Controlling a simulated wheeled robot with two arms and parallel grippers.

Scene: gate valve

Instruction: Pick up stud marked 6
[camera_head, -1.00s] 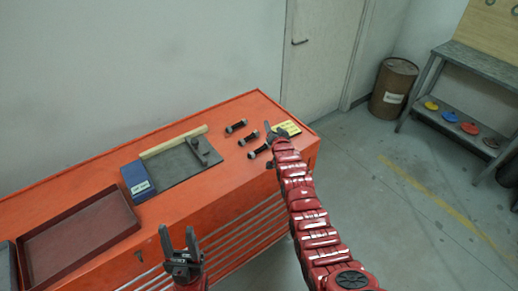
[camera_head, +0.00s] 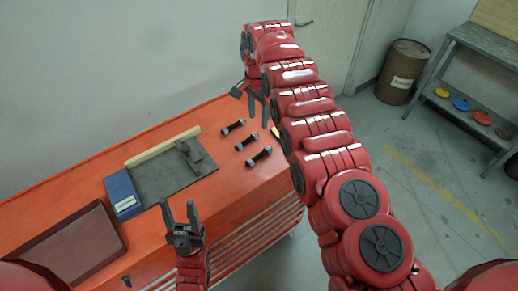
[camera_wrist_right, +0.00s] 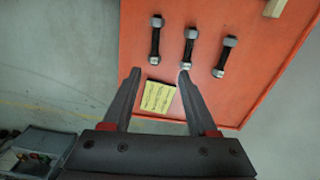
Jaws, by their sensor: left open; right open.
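Three dark studs with grey nuts at their ends lie on the orange cabinet top: a far stud (camera_head: 233,127), a middle stud (camera_head: 246,141) and a near stud (camera_head: 259,156). The right wrist view also shows a left stud (camera_wrist_right: 156,38), a middle stud (camera_wrist_right: 189,48) and a right stud (camera_wrist_right: 224,56). No number on them is readable. My right gripper (camera_head: 245,103) is open and empty, above the cabinet and beyond the studs. In its wrist view the studs lie ahead of its fingertips (camera_wrist_right: 160,73). My left gripper (camera_head: 181,216) is open and empty over the cabinet's front edge.
A yellow note (camera_wrist_right: 158,97) lies on the cabinet top (camera_wrist_right: 270,30), between my right fingers in the wrist view. A grey plate (camera_head: 165,180), a blue box (camera_head: 123,193) and a red tray (camera_head: 75,245) stand to the left. A barrel (camera_head: 402,72) stands on the floor.

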